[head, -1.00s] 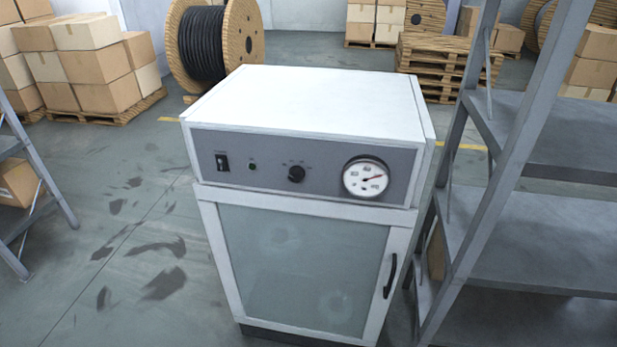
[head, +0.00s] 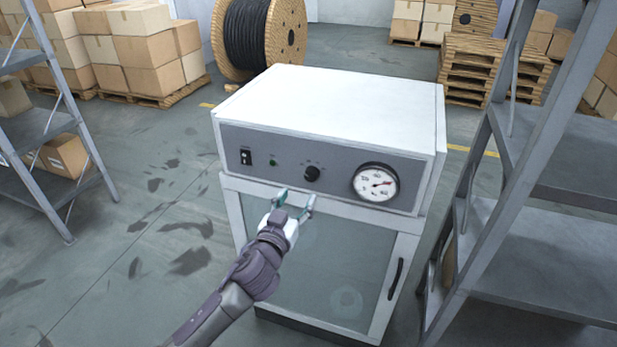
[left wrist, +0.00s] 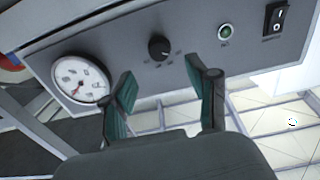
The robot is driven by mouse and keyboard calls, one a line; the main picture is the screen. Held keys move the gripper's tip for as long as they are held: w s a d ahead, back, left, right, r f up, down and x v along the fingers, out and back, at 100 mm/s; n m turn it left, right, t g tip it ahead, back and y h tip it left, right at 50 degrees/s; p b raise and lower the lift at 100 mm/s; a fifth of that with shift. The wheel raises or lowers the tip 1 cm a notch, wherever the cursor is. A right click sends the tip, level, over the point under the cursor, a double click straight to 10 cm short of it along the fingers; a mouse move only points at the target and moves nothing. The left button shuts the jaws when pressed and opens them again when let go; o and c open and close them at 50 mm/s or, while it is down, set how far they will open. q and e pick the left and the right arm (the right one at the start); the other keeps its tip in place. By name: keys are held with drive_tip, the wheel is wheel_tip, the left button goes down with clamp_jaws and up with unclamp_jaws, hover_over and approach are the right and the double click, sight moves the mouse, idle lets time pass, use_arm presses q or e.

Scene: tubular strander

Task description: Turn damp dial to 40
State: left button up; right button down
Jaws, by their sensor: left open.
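The white cabinet (head: 330,105) has a grey front panel with a small black dial (head: 312,174) at its middle. The dial also shows in the left wrist view (left wrist: 159,48), ahead of and between the two fingers. The dial's scale marks are too small to read. My left gripper (head: 295,203) is open and empty, below and slightly left of the dial in the head view, apart from it. Its green-padded fingers show in the left wrist view (left wrist: 161,88). My right gripper is not in view.
On the panel are a round gauge (head: 375,183) with a red needle, a green lamp (head: 272,163) and a black switch (head: 246,158). A glass door (head: 330,265) with a black handle is below. Metal shelves (head: 540,190) stand close at the right.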

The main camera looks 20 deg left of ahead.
sight(310, 178)
use_arm(q)
drive_tip(key=w+p, duration=0.1)
drive_tip(key=w, duration=0.7)
drive_tip(key=shift+d, duration=0.2)
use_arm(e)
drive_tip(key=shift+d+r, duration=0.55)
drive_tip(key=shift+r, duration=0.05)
use_arm(q)
drive_tip(key=shift+c, duration=0.2)
clamp_jaws()
